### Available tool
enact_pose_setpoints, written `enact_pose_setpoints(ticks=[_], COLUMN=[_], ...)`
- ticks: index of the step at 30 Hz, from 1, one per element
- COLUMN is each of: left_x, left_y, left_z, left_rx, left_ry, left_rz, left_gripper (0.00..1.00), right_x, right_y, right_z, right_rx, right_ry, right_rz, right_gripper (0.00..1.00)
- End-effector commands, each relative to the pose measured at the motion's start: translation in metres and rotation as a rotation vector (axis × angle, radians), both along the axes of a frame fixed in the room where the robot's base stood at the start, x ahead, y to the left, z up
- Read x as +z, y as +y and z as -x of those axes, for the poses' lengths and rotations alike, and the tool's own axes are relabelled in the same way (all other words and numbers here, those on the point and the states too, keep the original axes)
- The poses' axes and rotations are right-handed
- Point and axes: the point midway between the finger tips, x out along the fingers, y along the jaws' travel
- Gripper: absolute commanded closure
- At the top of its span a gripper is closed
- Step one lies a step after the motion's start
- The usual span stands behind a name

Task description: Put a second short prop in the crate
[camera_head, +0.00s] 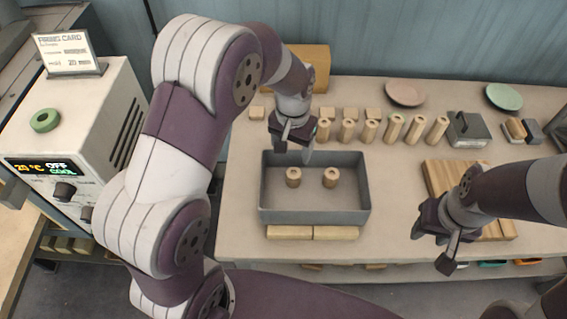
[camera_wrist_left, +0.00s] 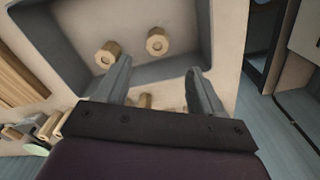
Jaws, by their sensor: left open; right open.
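The grey crate (camera_head: 315,217) stands on the table with two short wooden props upright inside, a left one (camera_head: 293,177) and a right one (camera_head: 330,177). Both also show in the left wrist view, one (camera_wrist_left: 107,54) beside the other (camera_wrist_left: 157,42). My left gripper (camera_head: 294,152) is open and empty over the crate's back edge, behind the two props. More wooden props stand in a row behind the crate, from a short one (camera_head: 323,130) to taller ones (camera_head: 437,131) at right. My right gripper (camera_head: 432,252) is open and empty over the table's front right.
Wooden blocks (camera_head: 335,233) lie before the crate. A slatted wooden board (camera_head: 445,178) is at the right, partly behind my right arm. A grey block with a handle (camera_head: 468,130), a pink plate (camera_head: 405,93) and a green plate (camera_head: 504,97) lie behind. A white machine (camera_head: 85,125) stands left.

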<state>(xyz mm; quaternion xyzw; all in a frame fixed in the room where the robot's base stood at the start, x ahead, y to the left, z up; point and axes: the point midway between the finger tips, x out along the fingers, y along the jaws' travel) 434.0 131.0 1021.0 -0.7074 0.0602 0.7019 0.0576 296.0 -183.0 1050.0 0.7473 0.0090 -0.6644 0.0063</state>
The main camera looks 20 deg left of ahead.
Motion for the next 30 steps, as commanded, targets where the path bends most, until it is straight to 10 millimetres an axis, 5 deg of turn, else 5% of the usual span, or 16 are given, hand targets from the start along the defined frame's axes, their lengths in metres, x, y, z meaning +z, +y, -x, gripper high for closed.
enact_pose_setpoints(ticks=[6, 13, 29, 30], left_x=[0.026, 0.03, 0.029, 0.029], left_y=[0.033, 0.051, 0.052, 0.052], left_z=[0.067, 0.13, 0.137, 0.137], left_rx=[0.08, 0.139, 0.145, 0.145], left_ry=[-0.061, -0.109, -0.11, -0.11], left_rz=[0.007, 0.009, 0.009, 0.009], left_gripper=[0.32, 0.32, 0.32, 0.42], right_x=[0.0, 0.0, 0.0, 0.0], right_y=[0.0, 0.0, 0.0, 0.0], right_z=[0.0, 0.0, 0.0, 0.0], right_rx=[0.0, 0.0, 0.0, 0.0], right_ry=[0.0, 0.0, 0.0, 0.0], right_rz=[0.0, 0.0, 0.0, 0.0], right_gripper=[0.57, 0.57, 0.57, 0.57])
